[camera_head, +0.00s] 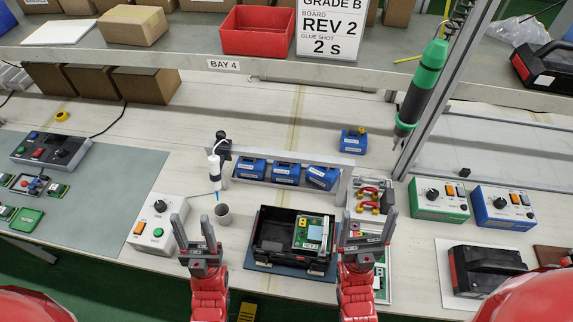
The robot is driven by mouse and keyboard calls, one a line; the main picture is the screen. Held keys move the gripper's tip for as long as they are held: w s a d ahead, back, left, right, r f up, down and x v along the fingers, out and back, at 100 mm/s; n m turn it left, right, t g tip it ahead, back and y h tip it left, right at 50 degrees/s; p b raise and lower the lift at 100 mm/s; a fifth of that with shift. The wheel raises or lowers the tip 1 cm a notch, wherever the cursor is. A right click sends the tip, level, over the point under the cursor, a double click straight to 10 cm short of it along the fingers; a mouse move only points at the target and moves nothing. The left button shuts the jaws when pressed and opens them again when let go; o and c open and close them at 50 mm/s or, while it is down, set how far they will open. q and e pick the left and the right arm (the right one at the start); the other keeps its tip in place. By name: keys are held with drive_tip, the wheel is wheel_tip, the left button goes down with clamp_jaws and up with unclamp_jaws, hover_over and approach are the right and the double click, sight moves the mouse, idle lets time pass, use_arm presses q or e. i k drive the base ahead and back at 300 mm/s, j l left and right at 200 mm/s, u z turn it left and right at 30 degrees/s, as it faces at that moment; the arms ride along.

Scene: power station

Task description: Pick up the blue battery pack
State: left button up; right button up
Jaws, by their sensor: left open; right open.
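Several blue battery packs with white labels show in the head view. Three sit side by side under a grey rail: a left one (251,169), a middle one (286,174) and a right one (321,178), which is turned slightly. Another blue pack (353,143) with a small yellow part on top stands alone behind the rail's right end. My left gripper (193,222) is open and empty, in front of the packs at the left. My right gripper (366,221) is open and empty, in front and to the right of the row.
A black open case (262,255) holding a green board (313,232) lies between my grippers. A grey cup (222,215) and a control box (157,227) stand at left. Green (438,203) and blue (503,208) control boxes stand right. A green screwdriver (424,85) hangs above.

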sight(282, 173)
drive_tip(key=k+l+u, duration=0.1)
drive_tip(key=k+l, duration=0.25)
drive_tip(key=k, duration=0.15)
drive_tip(key=k+z, duration=0.4)
drive_tip(key=k+j, duration=0.05)
